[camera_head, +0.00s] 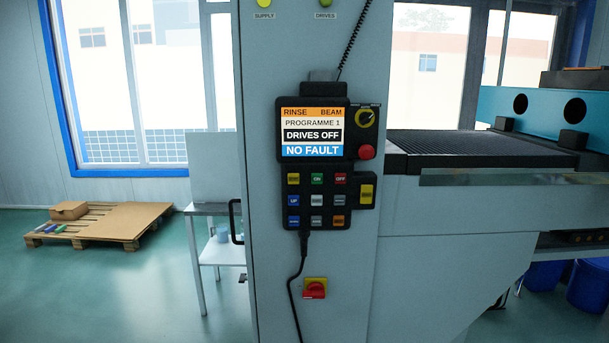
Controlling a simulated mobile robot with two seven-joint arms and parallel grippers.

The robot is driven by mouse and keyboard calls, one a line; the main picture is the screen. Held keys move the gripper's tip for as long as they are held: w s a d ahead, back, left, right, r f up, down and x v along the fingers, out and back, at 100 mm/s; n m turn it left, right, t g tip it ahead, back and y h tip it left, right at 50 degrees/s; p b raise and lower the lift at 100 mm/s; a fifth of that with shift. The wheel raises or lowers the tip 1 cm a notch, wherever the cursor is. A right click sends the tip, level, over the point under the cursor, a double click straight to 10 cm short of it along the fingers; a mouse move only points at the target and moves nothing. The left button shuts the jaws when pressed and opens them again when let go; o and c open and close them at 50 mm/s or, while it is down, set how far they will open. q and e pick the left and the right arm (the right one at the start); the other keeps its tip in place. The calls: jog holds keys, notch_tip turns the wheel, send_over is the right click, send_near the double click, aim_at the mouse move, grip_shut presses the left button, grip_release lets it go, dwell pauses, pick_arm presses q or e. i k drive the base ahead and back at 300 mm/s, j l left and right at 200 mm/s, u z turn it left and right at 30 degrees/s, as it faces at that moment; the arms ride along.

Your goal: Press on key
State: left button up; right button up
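The green ON key (317,179) sits in the top row of the keypad (303,208), between a yellow key (294,179) and the red OFF key (340,178). The keypad hangs on the front of a grey column (270,270). The screen (312,133) above it reads RINSE BEAM, PROGRAMME 1, DRIVES OFF and NO FAULT. Neither of my grippers shows in the head view.
A red stop button (365,152) and a rotary selector (364,118) sit right of the screen. A cable (293,285) hangs below the keypad, beside a red-yellow switch (315,288). A machine bed (480,145) stands right. A pallet (100,222) lies far left.

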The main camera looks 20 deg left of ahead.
aim_at(317, 178)
jog(key=i+j, duration=0.15)
jog(key=j, duration=0.2)
jog(key=i+j, duration=0.1)
jog(key=j, duration=0.25)
jog(key=i+j, duration=0.15)
jog(key=j, duration=0.15)
jog(key=i+j, duration=0.1)
jog(key=j, duration=0.25)
